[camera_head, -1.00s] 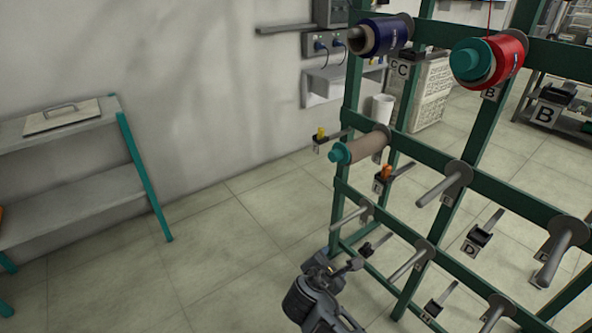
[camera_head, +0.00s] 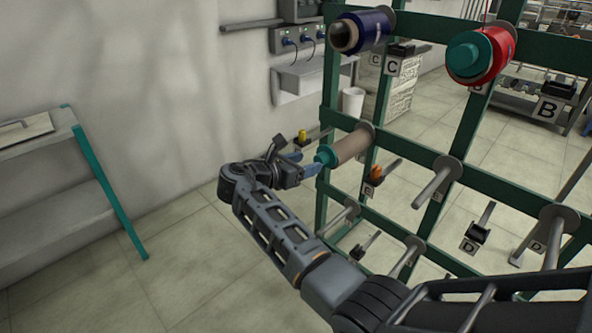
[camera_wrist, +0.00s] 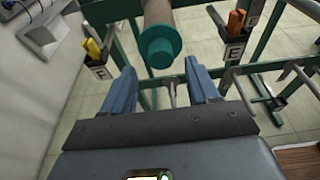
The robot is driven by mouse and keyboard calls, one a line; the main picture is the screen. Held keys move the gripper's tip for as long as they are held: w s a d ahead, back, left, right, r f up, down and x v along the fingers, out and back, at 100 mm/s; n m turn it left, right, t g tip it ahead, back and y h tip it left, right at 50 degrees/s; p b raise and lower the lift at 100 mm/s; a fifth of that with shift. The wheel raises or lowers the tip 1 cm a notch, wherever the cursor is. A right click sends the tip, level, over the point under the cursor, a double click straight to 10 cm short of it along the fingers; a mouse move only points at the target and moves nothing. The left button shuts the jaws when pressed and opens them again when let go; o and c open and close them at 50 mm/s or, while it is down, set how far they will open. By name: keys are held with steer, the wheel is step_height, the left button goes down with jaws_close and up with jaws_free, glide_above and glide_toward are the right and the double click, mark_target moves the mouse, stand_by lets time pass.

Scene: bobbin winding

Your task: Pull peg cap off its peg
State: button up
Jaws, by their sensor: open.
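A teal peg cap (camera_head: 326,156) sits on the near end of a peg that carries a bare tan tube (camera_head: 352,145) on the green rack. In the wrist view the cap (camera_wrist: 160,46) is ahead of my gripper, a little above the line between the fingertips. My gripper (camera_head: 312,168) has blue fingers pointing at the cap from the left. The fingers (camera_wrist: 160,75) are spread wide with nothing between them. In the head view the fingertips are close to the cap; I cannot tell whether they touch it. Another teal cap (camera_head: 467,56) is on the red spool's peg.
The green rack (camera_head: 462,140) holds a blue spool (camera_head: 362,30), a red spool (camera_head: 496,55) and several bare pegs. Yellow (camera_wrist: 92,47) and orange (camera_wrist: 236,22) pieces flank the cap. A grey shelf (camera_head: 50,160) stands at left, with open floor between.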

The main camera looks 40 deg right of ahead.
mark_target(318, 159)
steer(key=x, duration=0.4)
steer(key=shift+s, duration=0.1)
steer(key=shift+x, duration=0.9)
steer(key=c, duration=1.1)
steer(key=shift+r+p, duration=0.15)
steer(key=shift+p, duration=0.2)
steer(key=shift+a, duration=0.15)
steer(key=shift+a+f+p, duration=0.2)
steer(key=shift+a+p, duration=1.2)
steer(key=shift+a, duration=1.5)
